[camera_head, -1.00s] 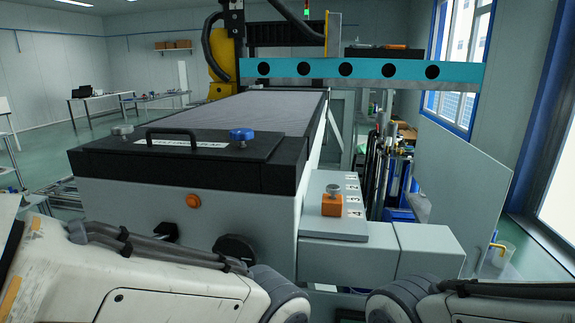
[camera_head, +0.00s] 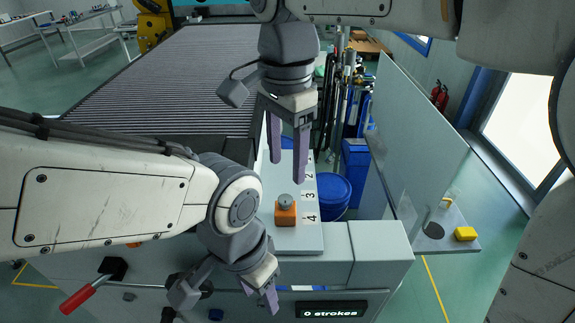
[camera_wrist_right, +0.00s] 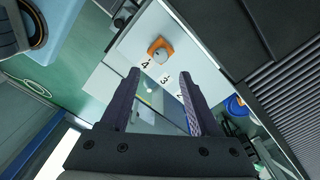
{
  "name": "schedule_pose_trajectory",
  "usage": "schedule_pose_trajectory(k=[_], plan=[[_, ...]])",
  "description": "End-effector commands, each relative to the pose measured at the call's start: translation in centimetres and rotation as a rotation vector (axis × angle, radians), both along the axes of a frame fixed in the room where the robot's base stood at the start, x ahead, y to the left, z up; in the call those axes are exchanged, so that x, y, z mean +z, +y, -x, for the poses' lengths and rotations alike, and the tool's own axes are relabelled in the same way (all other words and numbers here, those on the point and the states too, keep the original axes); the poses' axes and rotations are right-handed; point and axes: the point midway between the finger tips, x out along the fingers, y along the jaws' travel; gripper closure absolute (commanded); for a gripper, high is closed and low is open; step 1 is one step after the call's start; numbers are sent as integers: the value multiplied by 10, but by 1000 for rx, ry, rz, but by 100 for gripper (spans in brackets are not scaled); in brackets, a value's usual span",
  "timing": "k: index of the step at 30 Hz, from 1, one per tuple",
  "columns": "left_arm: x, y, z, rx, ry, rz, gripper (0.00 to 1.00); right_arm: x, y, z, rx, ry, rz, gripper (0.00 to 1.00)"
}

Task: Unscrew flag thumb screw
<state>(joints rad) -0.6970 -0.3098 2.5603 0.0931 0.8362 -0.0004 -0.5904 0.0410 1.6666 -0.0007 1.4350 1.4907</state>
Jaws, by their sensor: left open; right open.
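An orange block (camera_head: 286,217) with a grey knob (camera_head: 285,200) on top sits by the number 4 on the pale numbered panel (camera_head: 305,241). The orange block (camera_wrist_right: 155,42) also shows in the right wrist view, ahead of the fingertips. My right gripper (camera_head: 287,165) points down, open and empty, above the panel's far part, apart from the block; its fingers show in the wrist view (camera_wrist_right: 159,75). My left gripper (camera_head: 261,297) is open in front of the fixture, nearer than the block and below it in the picture. I cannot tell which part is the flag thumb screw.
A counter display (camera_head: 331,309) reads "0 strokes". A red-handled lever (camera_head: 78,298) sticks out at lower left. A blue drum (camera_head: 333,192) stands right of the panel.

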Motion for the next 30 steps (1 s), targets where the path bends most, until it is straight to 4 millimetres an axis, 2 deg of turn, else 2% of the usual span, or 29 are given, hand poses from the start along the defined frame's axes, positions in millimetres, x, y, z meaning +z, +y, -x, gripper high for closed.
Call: schedule_pose_trajectory(k=[6,12,23,24,26,28,29,30], plan=[[7,0,0,-1,0,0,50,-42,1,1,5,5,2,38],[10,0,0,-2,-1,1,50,-66,1,1,4,1,0,38],[11,0,0,-2,-1,1,50,-73,0,0,3,0,-1,38],[11,0,0,-2,-1,1,50,-73,0,0,2,0,-1,45],[11,0,0,-2,-1,1,50,-73,0,0,2,0,-1,68],[11,0,0,-2,-1,1,50,-73,0,0,2,0,-1,95],[11,0,0,-2,-1,1,50,-73,-1,0,2,0,-1,100],[11,0,0,-2,-1,1,50,-73,-1,0,2,0,-1,100]])
